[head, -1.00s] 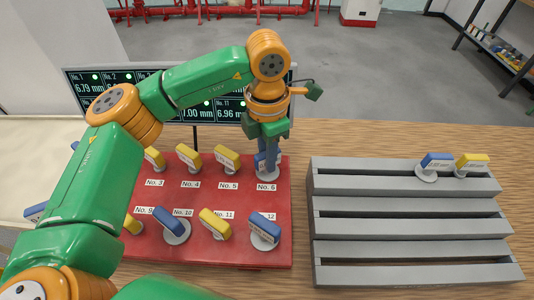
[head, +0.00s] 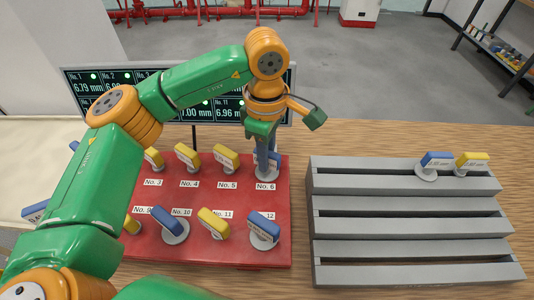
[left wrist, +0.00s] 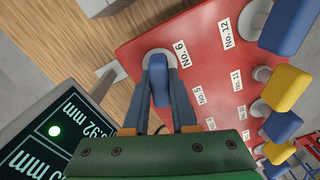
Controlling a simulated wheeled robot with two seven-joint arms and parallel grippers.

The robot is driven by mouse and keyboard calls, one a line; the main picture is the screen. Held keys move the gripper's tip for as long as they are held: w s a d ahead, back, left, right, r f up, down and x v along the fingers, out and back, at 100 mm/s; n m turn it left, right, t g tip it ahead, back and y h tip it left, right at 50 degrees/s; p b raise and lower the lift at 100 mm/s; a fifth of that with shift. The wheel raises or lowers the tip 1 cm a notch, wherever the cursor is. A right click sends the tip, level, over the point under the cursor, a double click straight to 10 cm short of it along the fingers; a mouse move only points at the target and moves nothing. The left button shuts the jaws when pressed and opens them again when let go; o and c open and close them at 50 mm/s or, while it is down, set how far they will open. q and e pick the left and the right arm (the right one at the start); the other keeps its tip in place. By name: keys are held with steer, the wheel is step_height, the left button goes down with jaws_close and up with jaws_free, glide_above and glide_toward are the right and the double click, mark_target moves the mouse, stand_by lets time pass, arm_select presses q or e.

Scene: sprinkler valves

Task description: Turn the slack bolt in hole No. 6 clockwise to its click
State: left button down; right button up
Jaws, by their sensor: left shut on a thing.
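The blue-handled bolt in hole No. 6 (left wrist: 159,88) stands in the far right corner of the red plate (head: 200,258), on a round grey base. Its label No. 6 (head: 265,187) lies just in front of it. My left gripper (head: 266,163) points down over this bolt. In the left wrist view its two fingers are shut on the blue handle, one on each side. In the head view the fingers hide most of the handle. My right gripper is not in view.
Other blue and yellow bolts, such as the yellow one at No. 5 (head: 226,157), stand close by on the plate. A monitor (head: 110,80) with readings stands behind. A grey slatted rack (head: 405,205) holds a blue bolt (head: 435,160) and a yellow one (head: 471,160).

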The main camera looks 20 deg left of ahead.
arm_select(q)
steer(key=shift+f, duration=0.1)
steer(key=c, duration=1.1)
jaws_free()
steer(key=shift+a+m, duration=0.1)
steer(key=shift+m, duration=0.8)
steer(key=o, duration=0.5)
steer(key=shift+c, duration=0.2)
step_height(320, 180, up, 10)
steer(key=p, duration=0.7)
steer(key=shift+f+p, duration=0.2)
steer(key=shift+p, duration=0.15)
steer(key=shift+f, duration=0.25)
